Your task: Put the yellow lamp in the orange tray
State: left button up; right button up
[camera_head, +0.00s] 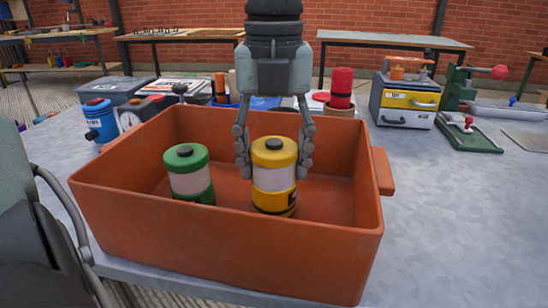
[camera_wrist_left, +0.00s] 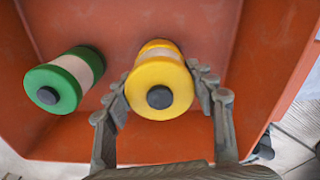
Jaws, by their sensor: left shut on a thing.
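The yellow lamp (camera_head: 274,178) is upright, with a yellow top, a pale middle band and a black cap. My left gripper (camera_head: 274,168) comes down from above with its fingers shut on the lamp's two sides. In the left wrist view the yellow lamp (camera_wrist_left: 160,88) is between the fingertips (camera_wrist_left: 163,92). The lamp is within the orange tray (camera_head: 230,243), near its front wall. I cannot tell whether its base touches the tray floor. A green lamp (camera_head: 188,173) stands in the tray to its left. My right gripper is not in view.
The tray is on a grey table (camera_head: 450,215). A blue canister (camera_head: 100,120) stands behind it at left. The table's right front is clear.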

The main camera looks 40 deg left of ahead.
pick_arm(q)
jog(key=o, duration=1.5)
jog(key=shift+c, duration=0.2)
jog(key=shift+r+p, duration=0.9)
jog(key=shift+p, duration=0.1)
notch_tip(320, 180, up, 12)
jog(key=shift+f, duration=0.25)
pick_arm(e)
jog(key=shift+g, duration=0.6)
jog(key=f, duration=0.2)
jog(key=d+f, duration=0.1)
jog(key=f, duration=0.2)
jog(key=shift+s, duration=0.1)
